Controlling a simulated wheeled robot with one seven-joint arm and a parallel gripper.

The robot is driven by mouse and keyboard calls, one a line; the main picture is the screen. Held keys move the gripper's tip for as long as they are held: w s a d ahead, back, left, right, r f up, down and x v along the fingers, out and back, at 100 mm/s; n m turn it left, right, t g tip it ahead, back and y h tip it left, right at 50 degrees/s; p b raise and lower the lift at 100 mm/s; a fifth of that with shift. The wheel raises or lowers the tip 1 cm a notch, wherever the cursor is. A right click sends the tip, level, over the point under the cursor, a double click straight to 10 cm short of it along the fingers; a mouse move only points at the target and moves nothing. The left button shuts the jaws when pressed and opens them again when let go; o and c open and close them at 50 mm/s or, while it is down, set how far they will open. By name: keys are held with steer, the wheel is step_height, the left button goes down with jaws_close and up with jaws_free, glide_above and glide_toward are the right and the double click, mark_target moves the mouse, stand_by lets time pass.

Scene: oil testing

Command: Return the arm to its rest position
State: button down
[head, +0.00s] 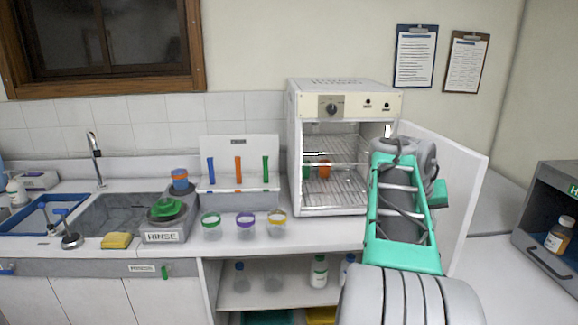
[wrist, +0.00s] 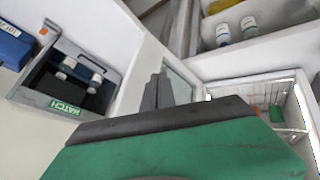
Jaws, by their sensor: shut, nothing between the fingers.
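My arm (head: 403,215) reaches up at the right of the head view, in front of the open door of the white oven (head: 345,97). Its end is hidden behind its own links there. In the wrist view my gripper (wrist: 158,78) shows two dark fingers close together, shut and empty. The wrist view is tilted, with the oven's wire racks (wrist: 270,108) at its right. The fingers touch nothing that I can make out.
The oven door (head: 462,190) stands open beside my arm. Orange (head: 324,169) and green cups are inside the oven. A dark hatch box (head: 545,215) with bottles is at the far right. Ringed cups (head: 245,226) stand on the counter at left.

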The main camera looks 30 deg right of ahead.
steer(key=a+f+y, duration=0.5)
steer(key=a+f, duration=1.2)
steer(key=a, duration=0.1)
steer(key=w+a+n+t+y, duration=0.1)
steer(key=a+n, duration=0.8)
steer(key=a, duration=2)
steer(key=shift+n+t+y, duration=0.3)
steer(key=shift+t+y, duration=0.3)
